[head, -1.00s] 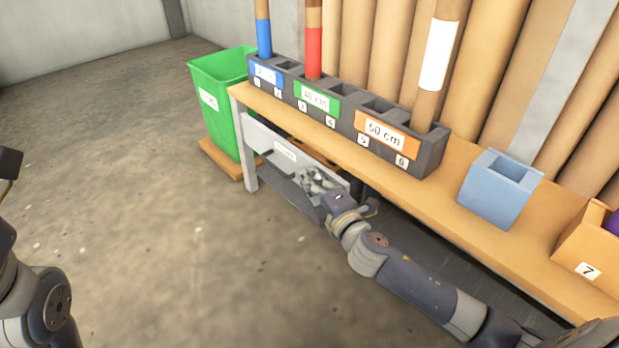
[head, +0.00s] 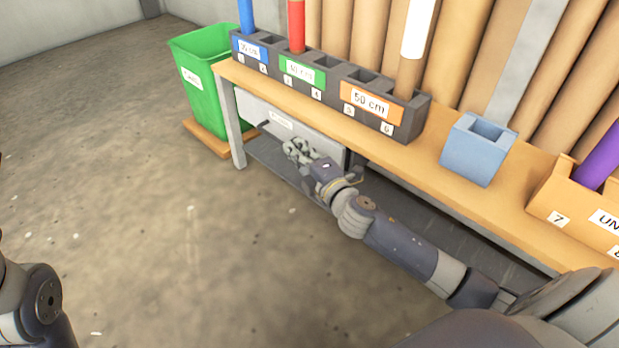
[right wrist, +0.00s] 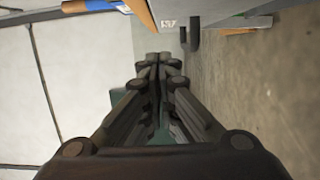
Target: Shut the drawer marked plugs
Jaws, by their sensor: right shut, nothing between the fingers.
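A grey drawer front (head: 308,135) with a white label (head: 281,120) is under the left end of the workbench. The label is too small to read. In the head view the front looks close under the bench top, with no clear gap; I cannot tell if it is fully flush. My right gripper (head: 298,151) is shut and empty, low in front of the drawer's right part, and partly covers it. In the right wrist view its fingers (right wrist: 158,62) are together. I cannot tell whether they touch the drawer. My left gripper is out of view.
The workbench (head: 400,160) carries tube holders (head: 330,92), a blue box (head: 478,150) and a wooden box (head: 555,205). A green bin (head: 205,85) stands left of it. Cardboard tubes (head: 385,40) line the back. The floor in front is clear.

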